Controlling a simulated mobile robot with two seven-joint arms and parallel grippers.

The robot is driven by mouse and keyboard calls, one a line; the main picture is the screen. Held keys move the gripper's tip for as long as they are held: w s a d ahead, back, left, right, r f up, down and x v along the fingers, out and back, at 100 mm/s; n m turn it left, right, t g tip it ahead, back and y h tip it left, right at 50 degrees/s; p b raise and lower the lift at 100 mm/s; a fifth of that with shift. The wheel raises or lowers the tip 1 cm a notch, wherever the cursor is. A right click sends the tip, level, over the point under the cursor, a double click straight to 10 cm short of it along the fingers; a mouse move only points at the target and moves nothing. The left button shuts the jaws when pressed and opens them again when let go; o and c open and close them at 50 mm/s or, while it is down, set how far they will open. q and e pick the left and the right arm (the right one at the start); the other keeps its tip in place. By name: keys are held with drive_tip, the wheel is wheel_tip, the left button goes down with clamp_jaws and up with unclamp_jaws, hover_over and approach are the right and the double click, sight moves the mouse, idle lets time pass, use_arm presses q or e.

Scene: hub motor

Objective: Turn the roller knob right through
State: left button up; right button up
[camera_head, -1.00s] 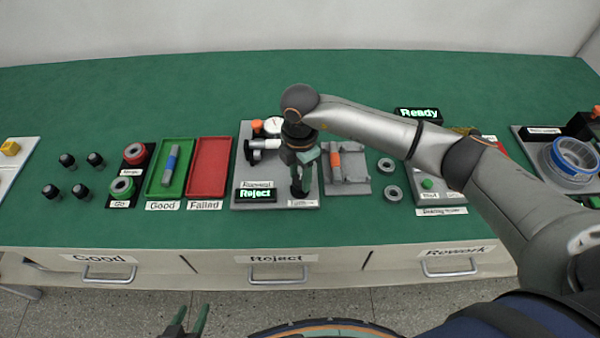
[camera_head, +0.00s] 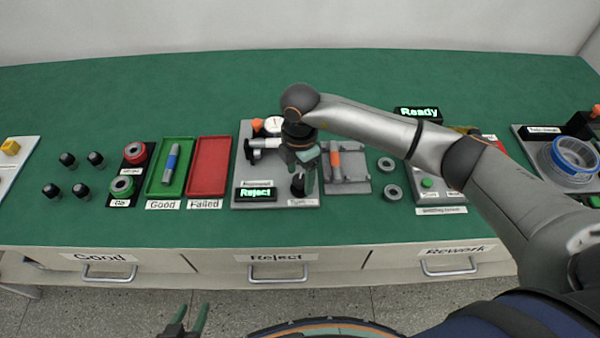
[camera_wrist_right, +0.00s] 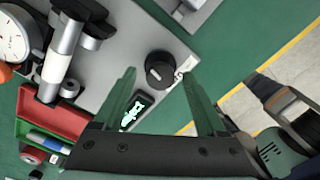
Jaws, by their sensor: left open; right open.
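The roller knob is a round black knob (camera_wrist_right: 160,70) with a pale mark on its rim, standing on a grey station plate (camera_wrist_right: 118,62) beside a small white label. In the head view the knob (camera_head: 298,186) is partly hidden by my right gripper (camera_head: 303,187). In the right wrist view my right gripper (camera_wrist_right: 159,78) is open, with one green finger on each side of the knob. Gaps show between fingers and knob; I cannot tell how far the tips are above the plate. My left gripper (camera_head: 188,318) is open and empty, low in front of the bench.
A lit "Reject" display (camera_head: 255,195) stands just left of the knob. A dial gauge (camera_head: 273,125) and a roller post (camera_wrist_right: 62,50) stand behind it. Red (camera_head: 209,140) and green (camera_head: 150,190) trays lie left; a grey fixture (camera_head: 352,187) lies right.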

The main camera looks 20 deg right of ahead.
sight(300, 178)
wheel_tip(300, 178, up, 13)
drive_tip(key=shift+f+b, duration=0.2)
drive_tip(key=shift+b, duration=0.25)
